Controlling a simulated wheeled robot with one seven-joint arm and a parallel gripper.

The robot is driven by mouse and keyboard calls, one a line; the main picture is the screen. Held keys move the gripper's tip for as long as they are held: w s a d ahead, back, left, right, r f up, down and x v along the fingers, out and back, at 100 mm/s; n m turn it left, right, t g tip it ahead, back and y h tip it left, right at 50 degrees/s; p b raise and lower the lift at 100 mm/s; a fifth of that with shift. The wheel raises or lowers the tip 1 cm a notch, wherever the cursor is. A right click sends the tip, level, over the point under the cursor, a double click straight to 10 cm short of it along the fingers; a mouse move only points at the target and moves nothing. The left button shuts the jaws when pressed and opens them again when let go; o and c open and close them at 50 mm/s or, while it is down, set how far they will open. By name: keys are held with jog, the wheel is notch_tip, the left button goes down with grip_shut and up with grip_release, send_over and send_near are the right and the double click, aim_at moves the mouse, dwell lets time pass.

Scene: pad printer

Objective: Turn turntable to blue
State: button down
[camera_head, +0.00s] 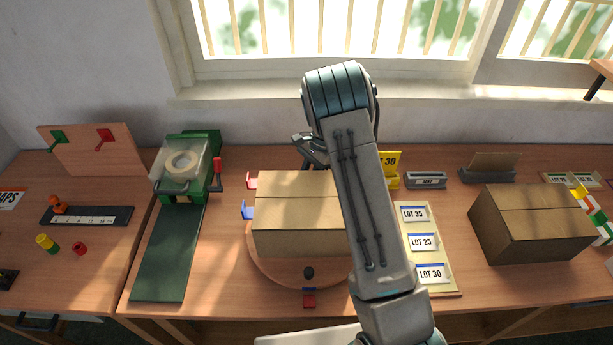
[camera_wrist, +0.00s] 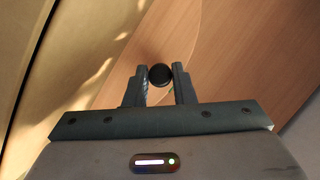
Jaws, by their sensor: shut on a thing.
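The round wooden turntable (camera_head: 275,268) carries a cardboard box (camera_head: 295,215), which also shows in the wrist view (camera_wrist: 40,45). A dark knob (camera_head: 308,272) stands at the turntable's front edge, with a red block (camera_head: 309,299) in front. In the wrist view, my gripper (camera_wrist: 160,70) is shut on a round black knob (camera_wrist: 160,76) beside the box. In the head view my fingertips are hidden behind the arm and box.
A green pad printer (camera_head: 188,165) with a green strip (camera_head: 168,255) stands left. A tray of lot cards (camera_head: 428,240) lies right of the turntable, and another cardboard box (camera_head: 530,222) stands farther right. A window sill (camera_head: 250,91) runs along the back.

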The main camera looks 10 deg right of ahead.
jog(key=c, duration=1.2)
grip_release()
jog(key=b+v, duration=0.2)
jog(key=v, duration=1.2)
